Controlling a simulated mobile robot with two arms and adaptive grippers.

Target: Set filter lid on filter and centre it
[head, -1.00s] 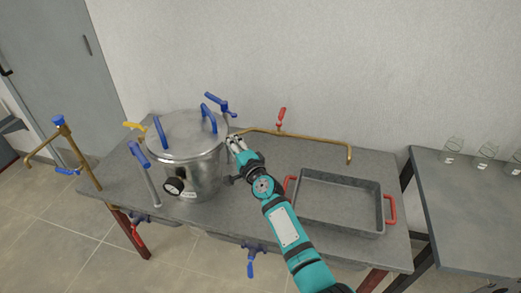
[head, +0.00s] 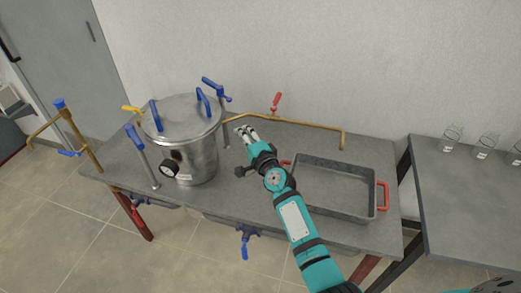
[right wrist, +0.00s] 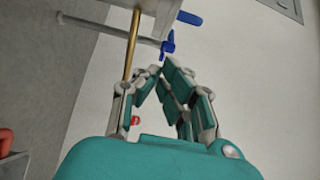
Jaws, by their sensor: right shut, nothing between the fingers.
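The filter (head: 200,160) is a steel pot with a black gauge, standing upright on the left part of the grey table. The filter lid (head: 178,121), a round steel disc with two blue handles, lies on top of the filter. It looks level and roughly centred, but I cannot tell its exact alignment. My right gripper (head: 245,131) is just right of the filter, apart from it, with its fingers together and empty. Its fingers meet at the tips in the right wrist view (right wrist: 161,70). My left gripper is not in view.
Blue-handled clamps (head: 134,137) stand around the filter, with a yellow valve handle (head: 132,109) behind left. A brass pipe (head: 310,129) with a red valve runs along the wall. A grey tray (head: 335,207) with red handles sits right. Glass jars (head: 486,145) stand on the side table.

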